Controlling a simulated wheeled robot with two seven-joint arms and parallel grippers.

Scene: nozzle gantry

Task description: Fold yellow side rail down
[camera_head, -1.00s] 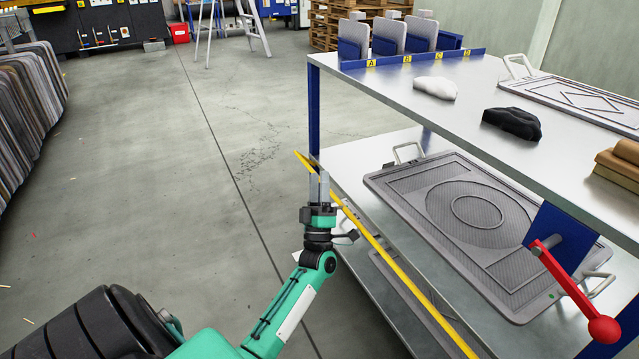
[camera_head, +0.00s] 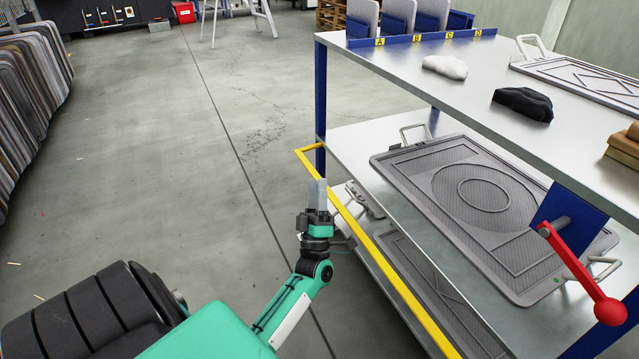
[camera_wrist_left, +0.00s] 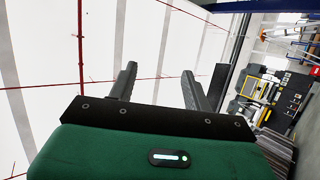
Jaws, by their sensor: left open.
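The yellow side rail (camera_head: 372,252) runs along the open long side of the shelf rack in the head view. Its far end bends in a short arm to the blue corner post, and it stands out from the rack at about the lower shelf's height. My left gripper (camera_head: 317,184) points up in front of the rail near its far end, its fingertips overlapping the rail in the picture. I cannot tell whether they touch. In the left wrist view the two fingers (camera_wrist_left: 160,85) are apart with nothing between them. My right gripper is out of view.
The rack has a steel top (camera_head: 420,88) and a lower shelf holding a grey tray mould (camera_head: 480,200). A red lever with a ball knob (camera_head: 609,310) sticks out at the near corner. Floor (camera_head: 150,190) left of the rack is clear.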

